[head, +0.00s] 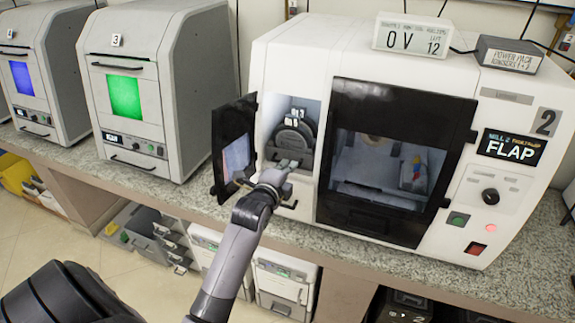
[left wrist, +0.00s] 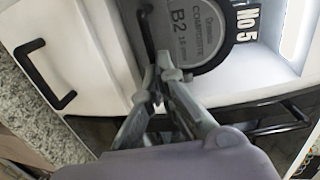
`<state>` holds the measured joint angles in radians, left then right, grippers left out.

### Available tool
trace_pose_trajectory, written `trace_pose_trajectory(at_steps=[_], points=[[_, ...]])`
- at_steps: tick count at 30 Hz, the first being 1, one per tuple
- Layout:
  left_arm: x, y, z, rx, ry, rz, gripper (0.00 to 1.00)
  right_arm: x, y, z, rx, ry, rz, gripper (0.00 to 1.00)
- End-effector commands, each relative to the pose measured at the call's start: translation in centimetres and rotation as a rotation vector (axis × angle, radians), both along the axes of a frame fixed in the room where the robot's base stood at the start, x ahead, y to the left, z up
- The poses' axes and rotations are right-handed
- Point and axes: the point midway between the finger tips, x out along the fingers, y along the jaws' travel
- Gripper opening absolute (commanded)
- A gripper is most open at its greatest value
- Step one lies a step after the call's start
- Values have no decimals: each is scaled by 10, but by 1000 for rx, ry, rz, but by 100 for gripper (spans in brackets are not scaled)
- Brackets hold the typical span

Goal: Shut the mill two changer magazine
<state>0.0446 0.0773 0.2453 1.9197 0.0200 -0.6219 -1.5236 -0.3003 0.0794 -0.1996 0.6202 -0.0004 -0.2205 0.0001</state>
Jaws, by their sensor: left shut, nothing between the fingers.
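Mill two is the white machine (head: 490,92) with a "2" plate and a display (head: 513,148) reading "FLAP". Its changer bay on the left is open, and the dark-framed flap door (head: 235,143) is swung out to the left. Inside is the grey round magazine (head: 296,128) with white tags. In the left wrist view the disc (left wrist: 205,40) reads "B2" with a "No 5" tag. My left gripper (head: 284,168) is shut and empty, its fingertips (left wrist: 160,68) at the magazine's lower front; contact is unclear. My right gripper is out of view.
The mill's large dark-framed window (head: 390,160) is shut, right of the bay. A sign box (head: 412,35) and power pack (head: 508,55) stand on top. Machine 3 (head: 155,90) stands left on the same speckled counter (head: 190,200). Drawers and bins sit below.

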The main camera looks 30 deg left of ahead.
Motion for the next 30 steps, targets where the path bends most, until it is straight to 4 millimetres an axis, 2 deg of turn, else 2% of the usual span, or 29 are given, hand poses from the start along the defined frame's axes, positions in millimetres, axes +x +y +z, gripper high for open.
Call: trace_pose_trajectory(at_steps=[11, 20, 30], points=[[2, 1, -1, 0, 0, 0, 0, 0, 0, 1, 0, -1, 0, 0], [36, 8, 0, 2, 0, -1, 0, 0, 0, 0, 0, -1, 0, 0], [37, 9, 1, 2, -4, 0, 0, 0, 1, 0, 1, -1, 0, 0]])
